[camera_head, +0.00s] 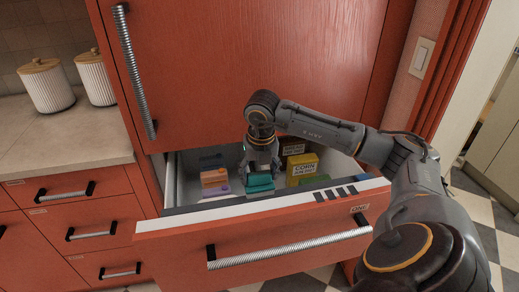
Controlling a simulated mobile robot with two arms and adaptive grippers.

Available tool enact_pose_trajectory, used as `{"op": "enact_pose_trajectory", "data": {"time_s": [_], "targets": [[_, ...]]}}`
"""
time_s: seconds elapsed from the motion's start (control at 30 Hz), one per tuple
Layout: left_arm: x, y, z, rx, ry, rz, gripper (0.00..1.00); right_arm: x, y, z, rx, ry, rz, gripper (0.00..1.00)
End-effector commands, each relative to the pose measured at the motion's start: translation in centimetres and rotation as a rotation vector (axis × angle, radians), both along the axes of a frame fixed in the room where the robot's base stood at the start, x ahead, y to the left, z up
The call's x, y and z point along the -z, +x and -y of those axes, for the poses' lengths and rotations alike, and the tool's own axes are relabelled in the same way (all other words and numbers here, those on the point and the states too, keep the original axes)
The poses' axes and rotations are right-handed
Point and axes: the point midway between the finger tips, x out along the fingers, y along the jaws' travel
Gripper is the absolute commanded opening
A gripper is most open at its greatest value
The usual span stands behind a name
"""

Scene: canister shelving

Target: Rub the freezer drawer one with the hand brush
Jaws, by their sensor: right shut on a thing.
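The freezer drawer one (178,240) is pulled open below the red door, with a label reading ONE at the right of its front. My right gripper (260,174) points down into the drawer, close behind its front wall. It is shut on a teal thing, which appears to be the hand brush (260,184). Its bristles are hidden, and I cannot tell whether it touches the drawer. My left gripper is not in view.
The drawer's metal handle (290,247) juts forward. White canisters (47,85) stand on the left counter (70,135).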

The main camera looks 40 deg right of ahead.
Motion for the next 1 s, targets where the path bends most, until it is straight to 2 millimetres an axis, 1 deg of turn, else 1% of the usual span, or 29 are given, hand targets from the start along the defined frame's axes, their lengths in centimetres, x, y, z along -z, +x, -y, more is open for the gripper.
{"op": "enact_pose_trajectory", "data": {"time_s": [0.17,0.63,0.73,1.0], "targets": [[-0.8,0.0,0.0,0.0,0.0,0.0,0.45,-1.0,0.0,0.0,0.001,-0.001,0.0,0.42],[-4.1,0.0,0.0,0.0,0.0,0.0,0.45,-5.8,0.0,0.0,0.001,-0.001,0.002,0.42],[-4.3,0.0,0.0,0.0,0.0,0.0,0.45,-6.2,0.0,0.0,0.001,0.0,0.001,0.42],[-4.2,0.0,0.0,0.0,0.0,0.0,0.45,-6.1,0.0,0.0,0.001,0.0,0.001,0.42]]}}
